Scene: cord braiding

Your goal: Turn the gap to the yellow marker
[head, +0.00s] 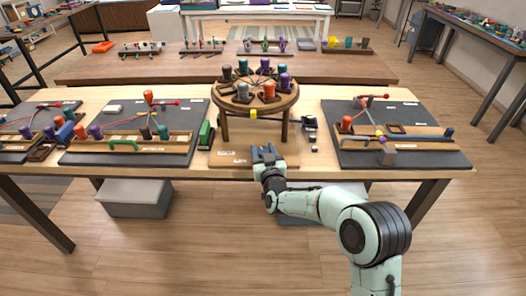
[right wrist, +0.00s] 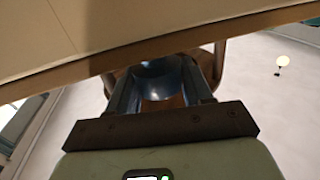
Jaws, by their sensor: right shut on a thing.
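A round wooden braiding stand (head: 232,106) stands on legs on the near table, with several coloured bobbins around its top and cords meeting at the middle. The yellow marker (head: 253,114) is at the front, just below the top's rim. I cannot tell where the gap lies. My right gripper (head: 265,151) is low in front of the stand. In the right wrist view its fingers (right wrist: 158,85) are shut on a dark blue round thing (right wrist: 157,70). My left gripper is out of view.
Dark boards with cords and pegs lie left (head: 133,134) and right (head: 400,138) of the stand. A green block (head: 206,134) and small dark parts (head: 310,123) flank it. A low brown table (head: 150,68) behind holds more racks.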

